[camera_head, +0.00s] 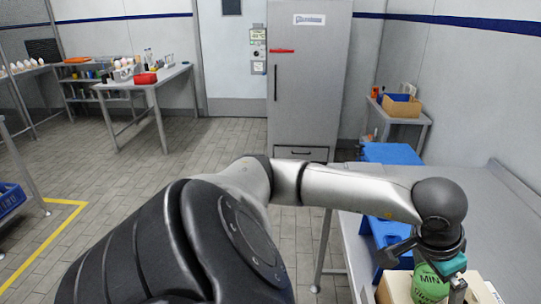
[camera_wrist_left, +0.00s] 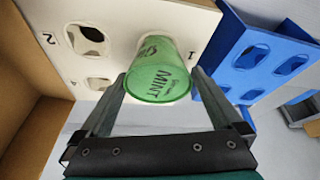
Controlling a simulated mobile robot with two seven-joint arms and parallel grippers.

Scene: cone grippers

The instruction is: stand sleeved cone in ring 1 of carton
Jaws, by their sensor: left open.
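The sleeved cone (camera_wrist_left: 158,70) is green and marked MINT; it also shows in the head view (camera_head: 430,283). In the left wrist view it sits at the cream top panel of the carton (camera_wrist_left: 130,20), beside the printed 1, and covers the opening there. It appears to stand in ring 1, but its lower end is hidden. My left gripper (camera_wrist_left: 158,76) is open, with one finger on each side of the cone and small gaps visible. In the head view my left gripper (camera_head: 432,270) is over the carton (camera_head: 395,288). My right gripper is not in view.
Other openings in the panel, near the printed 2, look empty. A blue holed stand (camera_wrist_left: 262,50) is close beside the carton. The grey table (camera_head: 480,215) has clear room behind. Another blue box (camera_head: 390,153) stands at its far end.

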